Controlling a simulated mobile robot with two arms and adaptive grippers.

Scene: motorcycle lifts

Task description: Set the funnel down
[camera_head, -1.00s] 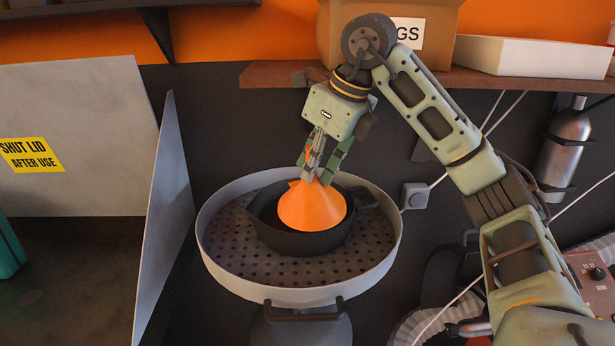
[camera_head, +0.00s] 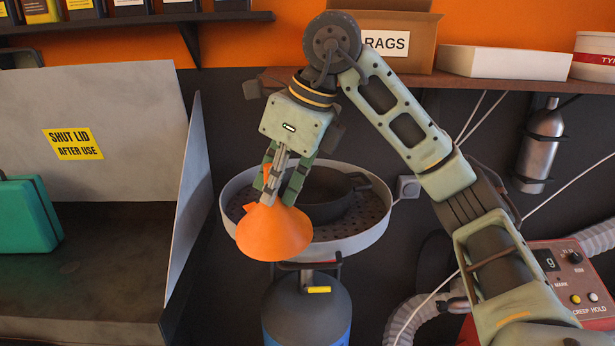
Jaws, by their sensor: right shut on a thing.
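The orange funnel (camera_head: 274,232) hangs wide end down from my right gripper (camera_head: 271,198), which is shut on its upper narrow part. In the picture it overlaps the front left rim of the round grey drain pan (camera_head: 352,246). It appears held in the air in front of the pan, with nothing visible touching it from below. A black bowl (camera_head: 335,200) sits in the perforated pan, partly hidden by the gripper and funnel. My left gripper is not in view.
A metal bin with a raised lid (camera_head: 115,120) stands at left, with a teal case (camera_head: 28,215) on its bare floor. A dark drum (camera_head: 308,305) is below the pan. A shelf (camera_head: 450,80) holds a rags box (camera_head: 385,35). A red control box (camera_head: 570,275) is at right.

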